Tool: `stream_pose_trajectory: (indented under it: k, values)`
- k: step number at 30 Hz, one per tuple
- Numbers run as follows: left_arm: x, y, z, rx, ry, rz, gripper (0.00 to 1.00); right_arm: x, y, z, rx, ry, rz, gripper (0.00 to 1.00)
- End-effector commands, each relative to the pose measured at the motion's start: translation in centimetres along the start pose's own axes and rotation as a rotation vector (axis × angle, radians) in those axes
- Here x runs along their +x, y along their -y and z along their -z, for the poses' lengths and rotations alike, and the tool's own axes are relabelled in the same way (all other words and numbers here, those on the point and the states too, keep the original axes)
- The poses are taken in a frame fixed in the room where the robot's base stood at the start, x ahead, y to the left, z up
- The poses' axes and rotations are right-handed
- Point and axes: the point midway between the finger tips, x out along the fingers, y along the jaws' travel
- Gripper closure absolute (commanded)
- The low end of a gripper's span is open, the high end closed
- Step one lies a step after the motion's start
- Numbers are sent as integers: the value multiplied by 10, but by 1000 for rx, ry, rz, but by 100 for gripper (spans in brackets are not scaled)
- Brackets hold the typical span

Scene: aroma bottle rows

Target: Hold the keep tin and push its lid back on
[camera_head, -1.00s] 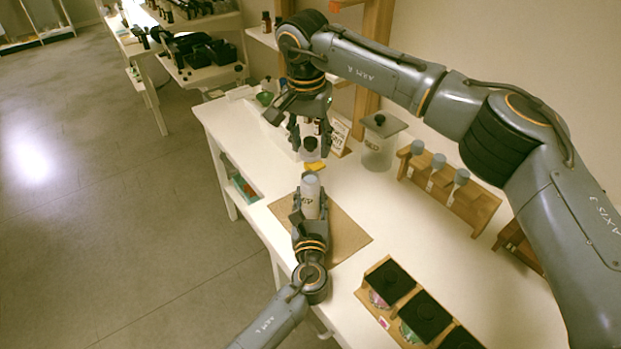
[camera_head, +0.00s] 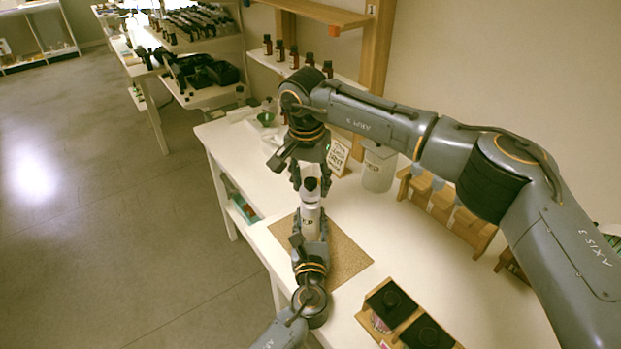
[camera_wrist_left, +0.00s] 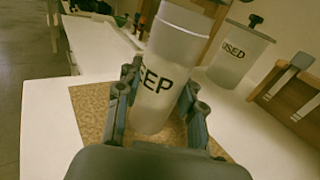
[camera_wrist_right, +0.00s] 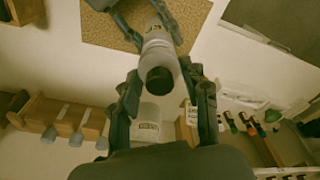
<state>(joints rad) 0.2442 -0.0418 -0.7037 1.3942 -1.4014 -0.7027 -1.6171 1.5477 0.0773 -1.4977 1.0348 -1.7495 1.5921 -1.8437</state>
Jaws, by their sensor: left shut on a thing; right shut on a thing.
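The keep tin (camera_head: 310,222) is a pale cylinder with dark lettering, standing upright over the brown mat (camera_head: 346,257). My left gripper (camera_head: 310,240) is shut around its lower body; the left wrist view shows the tin (camera_wrist_left: 160,82) between both fingers. My right gripper (camera_head: 311,178) comes from above, shut on the black knob of the lid (camera_head: 310,184). The right wrist view shows that knob (camera_wrist_right: 160,80) between the fingertips, in line with the tin (camera_wrist_right: 157,42). The lid is at the tin's top; I cannot tell whether it is fully seated.
A frosted jar marked USED (camera_head: 378,168) stands behind to the right, near a small sign card (camera_head: 338,155). A wooden rack (camera_head: 445,210) is farther right. Black-topped boxes (camera_head: 392,305) stand at the front right. The table between them is clear.

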Motion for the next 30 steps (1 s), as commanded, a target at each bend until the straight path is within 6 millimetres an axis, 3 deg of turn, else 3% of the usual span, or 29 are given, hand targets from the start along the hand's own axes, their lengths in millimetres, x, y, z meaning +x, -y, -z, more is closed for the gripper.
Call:
stream_pose_trajectory:
  k: [5,30]
  values:
    - [0,0,0,0,-1,0,100,9,0,-1,0,0,-1,69]
    - [0,0,1,0,-1,0,100,15,0,-2,-1,0,-1,69]
